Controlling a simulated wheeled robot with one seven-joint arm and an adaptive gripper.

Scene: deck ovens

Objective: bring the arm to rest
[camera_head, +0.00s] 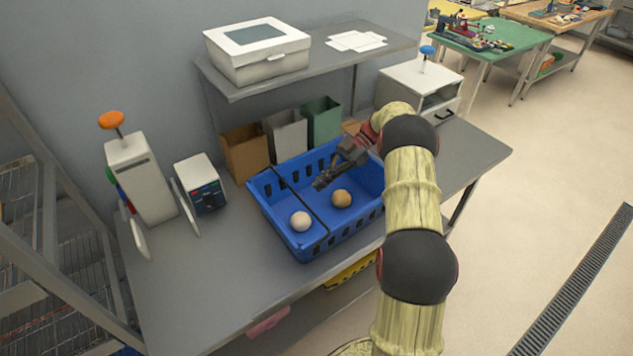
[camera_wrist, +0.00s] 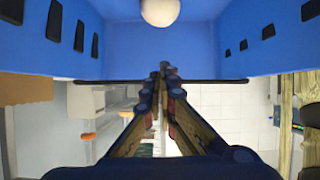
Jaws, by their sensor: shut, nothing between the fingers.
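My gripper (camera_head: 320,184) is shut with nothing in it. In the head view it hangs over the blue crate (camera_head: 308,253), near the black divider (camera_head: 300,205) that splits the crate. A pale ball (camera_head: 301,221) lies in the left compartment and a tan ball (camera_head: 341,198) in the right one, both apart from the fingers. In the wrist view the gripper (camera_wrist: 163,70) points toward the crate's blue inside, with its fingertips together. One ball (camera_wrist: 160,11) shows at the top edge there. My arm reaches in from the right side of the crate.
Brown, grey and green bins (camera_head: 323,122) stand behind the crate under a shelf (camera_head: 375,50) with a white box (camera_head: 257,52). A machine with an orange knob (camera_head: 139,178) and a small control box (camera_head: 200,184) stand left. The grey bench (camera_head: 200,300) is bare at front left.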

